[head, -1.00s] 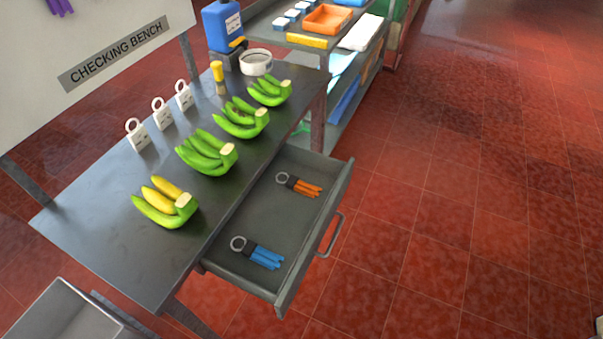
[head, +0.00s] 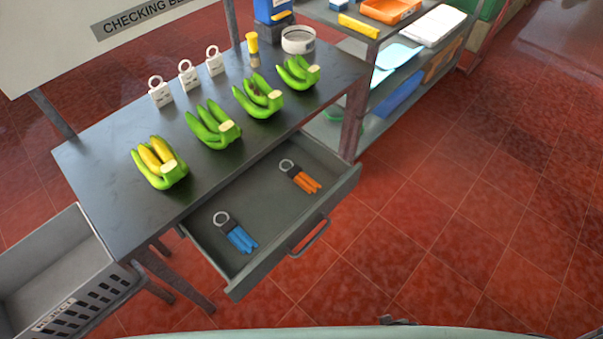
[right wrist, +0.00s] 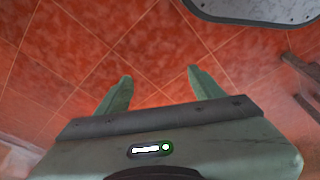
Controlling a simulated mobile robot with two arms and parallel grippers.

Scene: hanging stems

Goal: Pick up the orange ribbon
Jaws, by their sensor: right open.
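The orange ribbon (head: 305,181) is a bundle of orange strips with a dark band and a grey ring. It lies in the open drawer (head: 262,210), toward the drawer's far right end. A similar blue ribbon bundle (head: 241,238) lies in the same drawer, nearer and to the left. My right gripper (right wrist: 160,75) is open and empty in the right wrist view, with red floor tiles between and beyond its green fingers. No gripper shows in the head view, and my left gripper is not seen.
The drawer sits under a dark metal bench (head: 110,190) carrying several banana bunches (head: 210,126), white tags and a round white container (head: 298,40). A grey crate (head: 40,265) stands at the left. A shelf unit (head: 375,110) stands behind right. The floor at right is clear.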

